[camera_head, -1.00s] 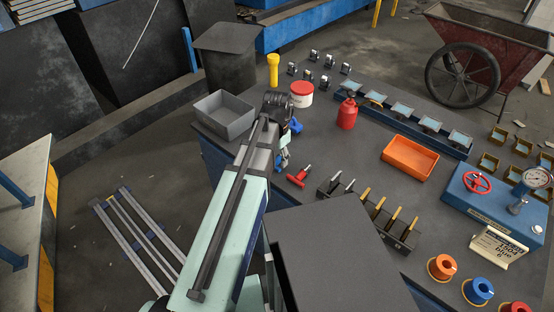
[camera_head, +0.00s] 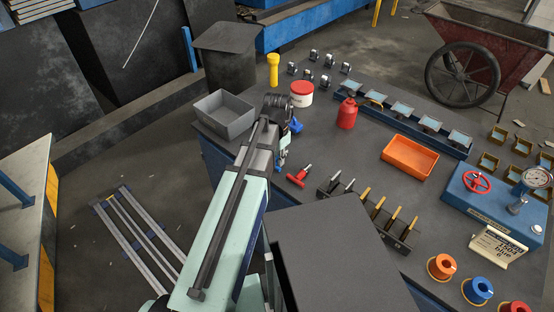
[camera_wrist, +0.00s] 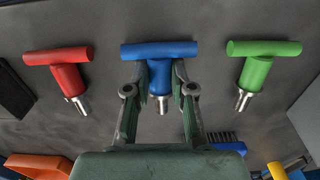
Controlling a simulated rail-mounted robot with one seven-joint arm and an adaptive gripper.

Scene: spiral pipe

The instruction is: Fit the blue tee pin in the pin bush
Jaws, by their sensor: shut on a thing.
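The blue tee pin (camera_wrist: 159,50) is in the middle of the wrist view, its crossbar running left to right and its metal tip pointing down the picture. My gripper (camera_wrist: 160,85) is shut on its blue stem, one finger on each side. Bushes in orange (camera_head: 441,266), blue (camera_head: 478,290) and red (camera_head: 515,308) stand at the lower right.
A red tee pin (camera_wrist: 65,75) and a green tee pin (camera_wrist: 258,68) lie on either side. A rack of tools (camera_head: 375,214), an orange tray (camera_head: 409,157), a red bottle (camera_head: 347,113) and a blue gauge unit (camera_head: 492,205) stand on the table. A grey bin (camera_head: 224,116) is beside my arm.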

